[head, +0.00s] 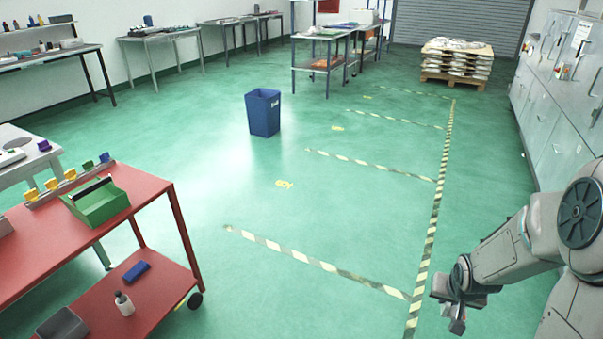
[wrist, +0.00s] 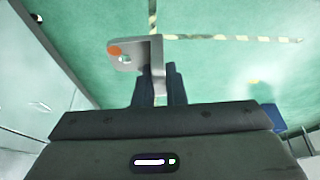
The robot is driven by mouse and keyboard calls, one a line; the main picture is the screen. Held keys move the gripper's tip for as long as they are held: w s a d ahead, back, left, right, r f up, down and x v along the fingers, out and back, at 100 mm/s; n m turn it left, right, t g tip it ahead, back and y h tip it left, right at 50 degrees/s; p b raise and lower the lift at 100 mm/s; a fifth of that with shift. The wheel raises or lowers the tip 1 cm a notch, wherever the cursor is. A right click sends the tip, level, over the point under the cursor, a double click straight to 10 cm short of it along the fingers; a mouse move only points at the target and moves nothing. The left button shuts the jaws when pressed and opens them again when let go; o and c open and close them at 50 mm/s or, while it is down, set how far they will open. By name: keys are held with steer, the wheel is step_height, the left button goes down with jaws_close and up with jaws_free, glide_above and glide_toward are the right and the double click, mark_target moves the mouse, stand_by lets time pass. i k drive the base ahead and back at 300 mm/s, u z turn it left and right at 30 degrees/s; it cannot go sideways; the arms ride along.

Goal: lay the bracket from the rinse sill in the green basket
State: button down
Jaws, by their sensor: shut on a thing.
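My gripper (wrist: 160,78) is shut on the bracket (wrist: 140,50), a grey angled metal piece with an orange patch and a hole, in the wrist view. The bracket sticks out past the fingertips, over green floor. In the head view my gripper (head: 456,300) is at the lower right, in the air above the floor; the bracket is hard to make out there. The green basket (head: 100,205), with a dark bar across it, stands on the top of the red cart at the left, far from my gripper. I cannot make out the rinse sill.
The red cart (head: 140,180) has a lower shelf with a white bottle (head: 124,304) and a blue item (head: 137,271). A blue bin (head: 263,113) stands on the open floor. Grey cabinets (head: 560,90) line the right. Striped tape marks the clear floor between.

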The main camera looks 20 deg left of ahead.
mark_target(107, 212)
steer(key=u, duration=0.75)
steer(key=i, duration=1)
steer(key=u, duration=1.3)
steer(key=i, duration=0.7)
steer(key=u, duration=0.75)
